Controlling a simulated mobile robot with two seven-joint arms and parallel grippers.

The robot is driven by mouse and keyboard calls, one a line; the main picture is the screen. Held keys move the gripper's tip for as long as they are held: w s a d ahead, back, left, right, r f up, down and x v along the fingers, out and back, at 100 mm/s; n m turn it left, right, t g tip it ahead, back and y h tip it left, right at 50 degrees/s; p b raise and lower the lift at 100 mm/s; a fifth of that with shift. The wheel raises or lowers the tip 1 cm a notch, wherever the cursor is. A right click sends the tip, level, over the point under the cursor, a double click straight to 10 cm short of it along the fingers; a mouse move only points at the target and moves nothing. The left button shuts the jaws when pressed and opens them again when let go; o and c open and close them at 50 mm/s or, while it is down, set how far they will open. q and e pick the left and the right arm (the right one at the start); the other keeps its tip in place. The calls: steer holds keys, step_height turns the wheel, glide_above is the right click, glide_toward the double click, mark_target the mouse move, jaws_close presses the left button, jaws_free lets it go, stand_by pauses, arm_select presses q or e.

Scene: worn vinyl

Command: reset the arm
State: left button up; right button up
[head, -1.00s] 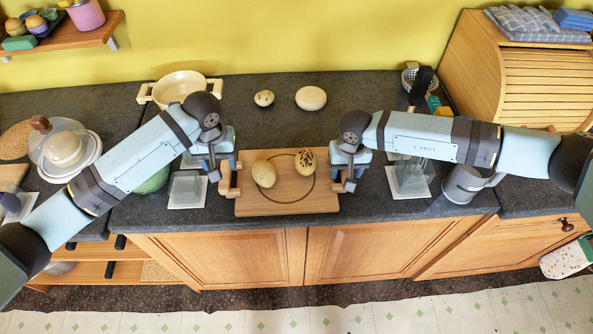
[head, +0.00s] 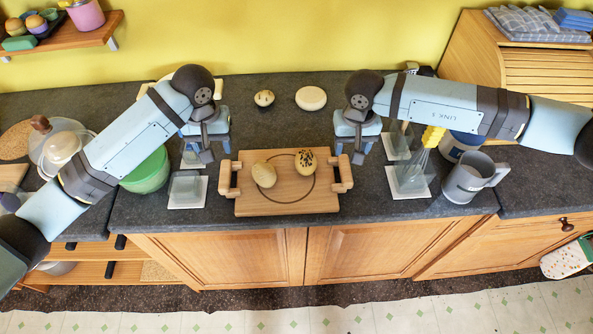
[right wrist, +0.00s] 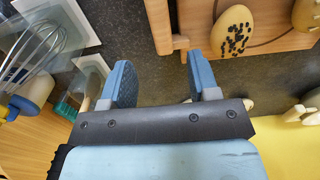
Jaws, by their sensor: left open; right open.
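My left gripper (head: 207,155) is open and empty, raised above the counter just left of the wooden tray. My right gripper (head: 358,153) is open and empty, above the counter near the tray's right handle. In the right wrist view its two blue fingers (right wrist: 163,82) stand apart with bare dark counter between them. The wooden tray (head: 285,205) lies on the counter, with a handle at each end, apart from both grippers. It carries a plain roll (head: 263,174) and a seeded roll (head: 305,161).
Two more rolls (head: 264,98) (head: 311,98) lie behind the tray. Glasses on white coasters (head: 186,192) (head: 408,185) stand either side. A grey mug (head: 470,180) is at right, a green bowl (head: 148,170) at left. A roll-top bread box (head: 535,85) is at back right.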

step_height(320, 180, up, 2)
steer(key=shift+r, duration=0.1)
stand_by(0.5)
